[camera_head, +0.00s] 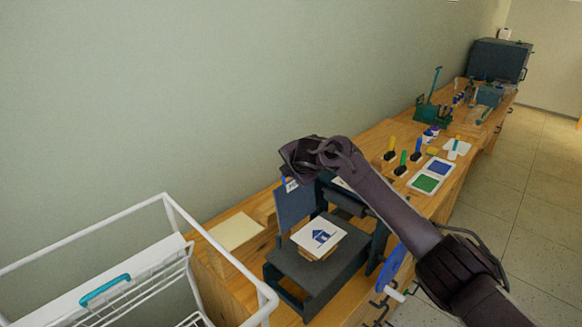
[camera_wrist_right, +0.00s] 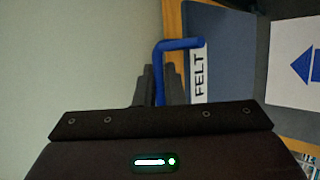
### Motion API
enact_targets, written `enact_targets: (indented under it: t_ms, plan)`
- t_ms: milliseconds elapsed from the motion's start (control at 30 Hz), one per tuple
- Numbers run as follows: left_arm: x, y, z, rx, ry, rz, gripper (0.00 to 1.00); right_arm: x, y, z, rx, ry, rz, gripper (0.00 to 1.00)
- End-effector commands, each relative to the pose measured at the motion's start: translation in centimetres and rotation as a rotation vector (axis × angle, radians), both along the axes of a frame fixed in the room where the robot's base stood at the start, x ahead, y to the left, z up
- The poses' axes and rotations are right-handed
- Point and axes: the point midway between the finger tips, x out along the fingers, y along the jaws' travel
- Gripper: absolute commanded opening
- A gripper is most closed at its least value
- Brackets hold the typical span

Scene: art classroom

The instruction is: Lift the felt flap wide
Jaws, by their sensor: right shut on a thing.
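The felt flap (camera_head: 294,208) is a blue-grey panel. It stands steeply raised at the back-left edge of the dark press bed (camera_head: 347,262). In the right wrist view the flap (camera_wrist_right: 222,40) carries a white label reading FELT (camera_wrist_right: 199,75) and a blue loop handle (camera_wrist_right: 180,43). My right gripper (camera_wrist_right: 158,84) is shut on this blue handle, one side of which runs between the fingers. In the head view my right wrist hides the handle and the fingertips above the flap. My left gripper is out of view.
A white wire rack (camera_head: 172,215) stands at the left front. A cream sheet (camera_head: 237,231) lies left of the press. The wall is close behind.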

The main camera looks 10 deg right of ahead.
Motion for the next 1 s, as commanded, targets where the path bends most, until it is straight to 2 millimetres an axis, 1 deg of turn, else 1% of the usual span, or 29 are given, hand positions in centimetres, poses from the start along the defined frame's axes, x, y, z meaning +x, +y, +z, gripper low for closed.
enact_targets:
  t_ms: [33,433,467,600,867,1000]
  plan:
    - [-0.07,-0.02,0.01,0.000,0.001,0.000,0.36,-0.06,0.00,-0.27,0.000,0.004,-0.001,0.00]
    - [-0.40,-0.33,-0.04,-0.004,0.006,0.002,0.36,-0.09,-0.01,-0.41,-0.001,0.005,0.000,0.00]
    - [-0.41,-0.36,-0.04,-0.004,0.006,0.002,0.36,-0.09,-0.01,-0.41,-0.001,0.005,0.000,0.11]
    - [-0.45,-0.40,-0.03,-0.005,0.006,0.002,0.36,-0.07,-0.02,-0.34,-0.001,0.004,0.000,0.30]
    - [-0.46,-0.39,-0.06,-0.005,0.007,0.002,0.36,-0.11,-0.05,-0.34,-0.002,0.005,0.000,0.30]
    - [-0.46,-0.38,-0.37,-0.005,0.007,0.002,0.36,-0.68,-0.08,0.07,-0.001,0.005,0.002,0.30]
